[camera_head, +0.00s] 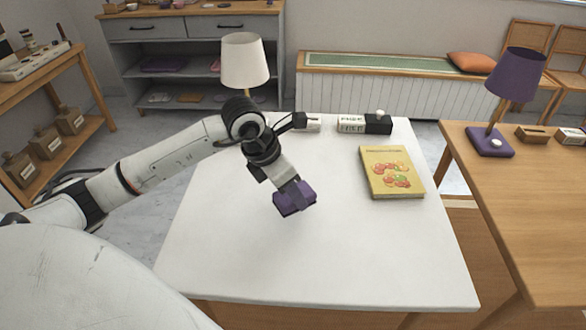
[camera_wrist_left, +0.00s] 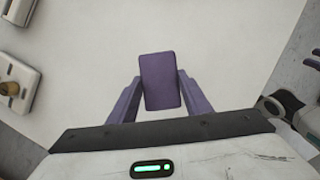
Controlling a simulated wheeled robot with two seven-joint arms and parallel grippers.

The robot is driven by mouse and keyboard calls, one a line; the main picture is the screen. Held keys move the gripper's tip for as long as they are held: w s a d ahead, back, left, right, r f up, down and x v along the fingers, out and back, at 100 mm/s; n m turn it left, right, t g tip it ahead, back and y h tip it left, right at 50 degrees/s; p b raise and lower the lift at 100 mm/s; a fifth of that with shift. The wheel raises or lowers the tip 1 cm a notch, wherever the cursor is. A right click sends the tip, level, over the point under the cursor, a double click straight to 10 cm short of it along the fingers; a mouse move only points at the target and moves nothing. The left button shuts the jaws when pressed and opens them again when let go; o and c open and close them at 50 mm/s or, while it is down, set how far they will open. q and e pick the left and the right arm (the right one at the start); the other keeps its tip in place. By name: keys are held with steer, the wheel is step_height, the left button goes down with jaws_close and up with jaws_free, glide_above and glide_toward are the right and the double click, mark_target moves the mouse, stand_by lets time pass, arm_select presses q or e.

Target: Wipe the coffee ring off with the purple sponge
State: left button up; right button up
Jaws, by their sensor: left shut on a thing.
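The purple sponge (camera_head: 294,198) is a small purple block in the head view, over the middle of the white table (camera_head: 340,262). It also shows in the left wrist view (camera_wrist_left: 161,82), between two purple-grey fingers. My left gripper (camera_wrist_left: 156,100) is shut on the sponge and points down at the tabletop. I cannot tell whether the sponge touches the table. No coffee ring shows on the visible tabletop; part of the surface is hidden behind my left arm and the sponge.
A yellow book (camera_head: 391,172) lies at the right of the table. A black-and-white box (camera_head: 365,123) and a white lamp (camera_head: 244,62) stand at the back. A wooden table (camera_head: 540,210) with a purple lamp (camera_head: 515,75) is at right. The table's front is clear.

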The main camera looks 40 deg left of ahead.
arm_select(q)
steer(key=shift+r+p, duration=0.55)
steer(key=shift+r, duration=0.7)
